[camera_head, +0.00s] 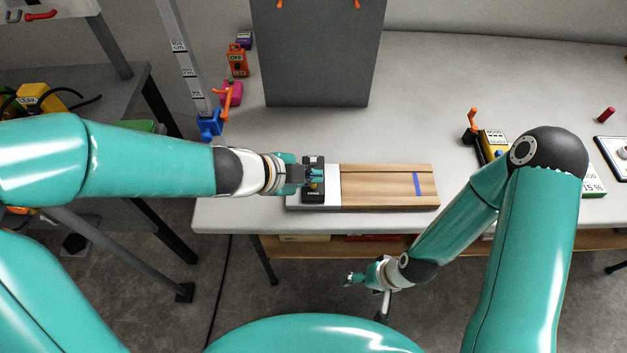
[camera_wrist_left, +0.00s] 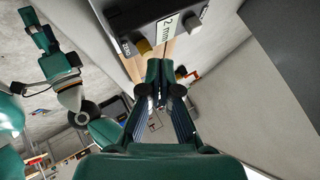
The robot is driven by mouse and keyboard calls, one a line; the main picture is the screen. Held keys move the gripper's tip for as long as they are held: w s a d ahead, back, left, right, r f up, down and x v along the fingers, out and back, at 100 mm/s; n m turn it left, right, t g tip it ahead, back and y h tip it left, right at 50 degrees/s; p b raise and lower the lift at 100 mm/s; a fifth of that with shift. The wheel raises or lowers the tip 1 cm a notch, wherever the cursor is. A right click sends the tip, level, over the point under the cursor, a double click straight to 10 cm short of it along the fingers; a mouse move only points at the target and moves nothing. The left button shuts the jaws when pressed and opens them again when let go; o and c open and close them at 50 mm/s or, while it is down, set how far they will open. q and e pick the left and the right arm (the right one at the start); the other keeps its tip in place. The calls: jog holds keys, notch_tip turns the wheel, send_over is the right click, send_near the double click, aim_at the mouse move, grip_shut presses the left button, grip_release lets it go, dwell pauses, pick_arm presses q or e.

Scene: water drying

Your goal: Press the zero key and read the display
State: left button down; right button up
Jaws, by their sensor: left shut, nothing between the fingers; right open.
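A black meter (camera_head: 313,196) sits at the left end of a wooden block on the table, partly hidden by my left gripper (camera_head: 314,180). In the left wrist view the meter (camera_wrist_left: 135,12) shows a white display (camera_wrist_left: 170,24) reading about "2 mm"; part is cut off or too small to read. The left gripper is shut and empty. My right gripper (camera_head: 352,279) is open and empty, below the table's front edge.
The wooden block (camera_head: 375,187) has a blue stripe on its right part. A tall grey panel (camera_head: 318,60) stands behind it. A blue clamp (camera_head: 210,124) with an upright scale is at the table's left edge. A yellow device (camera_head: 495,142) stands near my right arm.

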pick_arm(q)
jog(key=shift+f+b, duration=0.35)
jog(key=shift+f, duration=0.1)
dwell(0.6)
jog(key=shift+r+p, duration=0.85)
jog(key=shift+p, duration=0.05)
notch_tip(320, 180, up, 6)
jog(key=p, duration=0.6)
dwell(0.7)
